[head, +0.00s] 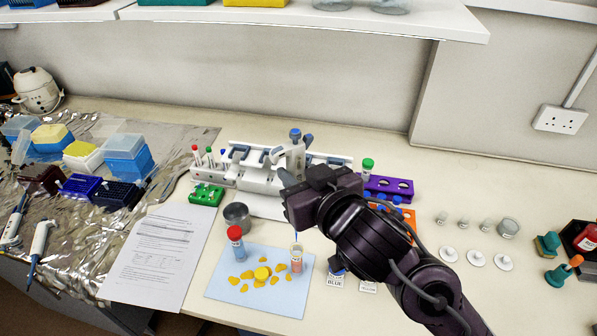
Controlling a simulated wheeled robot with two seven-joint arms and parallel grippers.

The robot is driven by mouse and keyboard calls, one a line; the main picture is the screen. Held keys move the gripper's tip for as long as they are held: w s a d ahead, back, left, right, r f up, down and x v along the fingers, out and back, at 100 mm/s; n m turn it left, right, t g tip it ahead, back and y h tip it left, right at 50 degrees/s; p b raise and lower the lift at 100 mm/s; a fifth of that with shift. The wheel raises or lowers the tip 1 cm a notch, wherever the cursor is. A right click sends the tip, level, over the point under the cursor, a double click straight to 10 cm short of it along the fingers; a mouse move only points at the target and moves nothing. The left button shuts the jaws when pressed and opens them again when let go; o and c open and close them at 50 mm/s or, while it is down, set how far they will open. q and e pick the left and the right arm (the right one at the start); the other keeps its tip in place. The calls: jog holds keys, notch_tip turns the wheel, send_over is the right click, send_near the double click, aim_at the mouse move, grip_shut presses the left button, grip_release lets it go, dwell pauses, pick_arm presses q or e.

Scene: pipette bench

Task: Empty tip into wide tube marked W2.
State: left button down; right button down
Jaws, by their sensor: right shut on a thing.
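My right gripper (288,188) is shut on an upright grey-white pipette (296,157) with a blue top. The pipette's thin lower end (296,236) points down at an open, uncapped tube (297,262) with an orange-pink mark, standing on the light blue mat (228,293). I cannot tell whether the tip is inside the tube's mouth or just above it. The marks on the tubes are too small to read. My left gripper is out of view.
Yellow pieces (262,273) lie on the mat between the tubes. A metal cup (237,216), a green rack (206,194), a pipette stand (240,168) and a purple rack (388,188) are behind. Labelled cards (336,281) lie right of the mat, below my right arm.

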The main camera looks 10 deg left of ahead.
jog(key=shift+f+b, duration=0.65)
jog(key=shift+f, duration=0.2)
jog(key=shift+f+b, duration=0.45)
jog(key=shift+f, duration=0.15)
dwell(1.8)
